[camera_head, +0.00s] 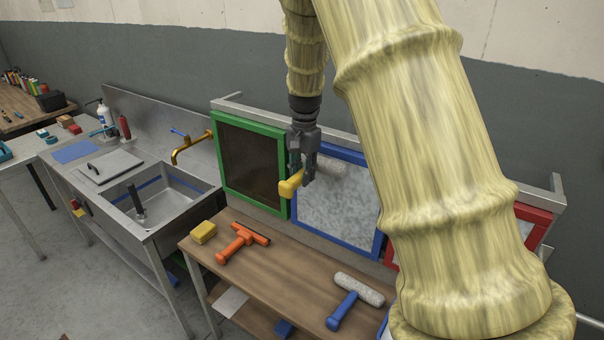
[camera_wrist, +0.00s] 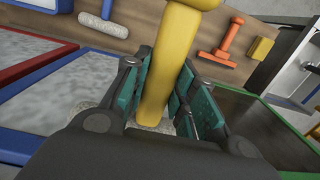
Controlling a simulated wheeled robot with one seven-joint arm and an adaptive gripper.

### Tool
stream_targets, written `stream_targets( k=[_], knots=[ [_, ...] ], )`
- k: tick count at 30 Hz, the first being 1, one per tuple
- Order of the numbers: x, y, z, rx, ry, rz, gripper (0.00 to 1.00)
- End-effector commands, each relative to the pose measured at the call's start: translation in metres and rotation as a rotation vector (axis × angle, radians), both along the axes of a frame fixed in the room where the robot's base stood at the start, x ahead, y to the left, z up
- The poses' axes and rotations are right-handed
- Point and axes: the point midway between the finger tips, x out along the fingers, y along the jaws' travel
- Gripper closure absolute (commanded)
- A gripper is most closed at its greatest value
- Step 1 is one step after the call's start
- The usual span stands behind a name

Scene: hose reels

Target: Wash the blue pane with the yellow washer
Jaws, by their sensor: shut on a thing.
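My gripper (camera_head: 301,168) is shut on the handle of the yellow washer (camera_head: 290,187). In the wrist view the yellow handle (camera_wrist: 168,65) stands between the teal finger pads. The washer's pale fleecy head (camera_head: 329,168) is in front of the upper part of the blue pane; I cannot tell whether it touches. The blue pane has a blue frame (camera_head: 302,218) around mottled, whitish glass (camera_head: 335,207). My arm hides its right part in the head view. It also shows at the left of the wrist view (camera_wrist: 70,100).
A dark green-framed pane (camera_head: 250,165) stands left, a red-framed pane (camera_head: 530,222) right. On the wooden bench (camera_head: 285,268) lie a yellow sponge (camera_head: 203,232), an orange squeegee (camera_head: 238,243) and a blue-handled washer (camera_head: 342,312). A sink (camera_head: 165,203) with a brass tap (camera_head: 190,147) is further left.

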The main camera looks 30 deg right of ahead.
Motion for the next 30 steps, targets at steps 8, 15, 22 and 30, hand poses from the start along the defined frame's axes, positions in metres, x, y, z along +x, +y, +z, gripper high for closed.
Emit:
stream_targets(
  k=[8, 15, 22, 30],
  knots=[
    [0.0, -0.001, 0.0, 0.0, 0.0, 0.0, 0.96],
    [0.001, -0.002, 0.001, -0.001, 0.0, 0.0, 0.96],
    [0.0, -0.002, -0.006, -0.001, 0.0, 0.0, 0.96],
    [0.0, -0.001, -0.024, -0.001, 0.0, -0.001, 0.96]
  ],
)
